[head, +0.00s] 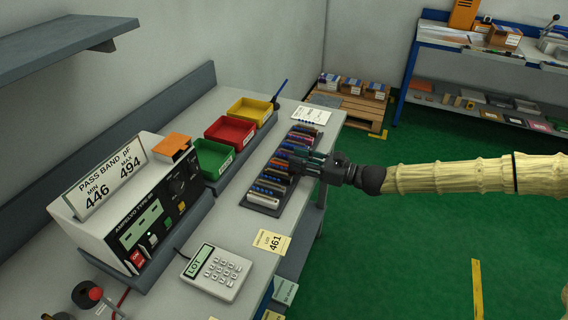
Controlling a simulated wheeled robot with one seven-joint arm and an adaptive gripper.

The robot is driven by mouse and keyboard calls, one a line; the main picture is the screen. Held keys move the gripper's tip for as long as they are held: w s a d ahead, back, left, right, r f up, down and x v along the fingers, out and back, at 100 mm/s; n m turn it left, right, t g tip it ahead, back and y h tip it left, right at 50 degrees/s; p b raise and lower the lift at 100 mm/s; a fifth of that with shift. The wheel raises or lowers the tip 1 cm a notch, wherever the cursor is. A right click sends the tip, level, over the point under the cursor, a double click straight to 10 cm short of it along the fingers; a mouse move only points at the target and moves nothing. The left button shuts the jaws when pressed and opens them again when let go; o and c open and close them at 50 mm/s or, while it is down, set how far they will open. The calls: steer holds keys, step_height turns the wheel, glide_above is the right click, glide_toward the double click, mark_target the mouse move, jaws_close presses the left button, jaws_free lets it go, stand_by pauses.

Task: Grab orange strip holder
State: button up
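A dark rack (263,208) on the bench holds a row of slim strip holders in several colours, among them blue, red-brown and pale ones. The gripper hides some holders in the middle.
Green (214,158), red (230,132) and yellow (250,111) bins stand behind the rack. A tester box (138,222) with a small orange-topped block (172,145) stands at left. Green floor is open at right.

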mark_target(284, 155)
steer(key=shift+s+a+r, duration=0.1)
steer(key=shift+r, duration=0.15)
steer(key=shift+a+r+p, duration=0.15)
steer(key=shift+a+p, duration=0.1)
steer(key=shift+p, duration=0.05)
steer(key=shift+f+p+x, duration=0.2)
steer(key=shift+p+x, duration=0.6)
steer(key=shift+x, duration=1.4)
jaws_close()
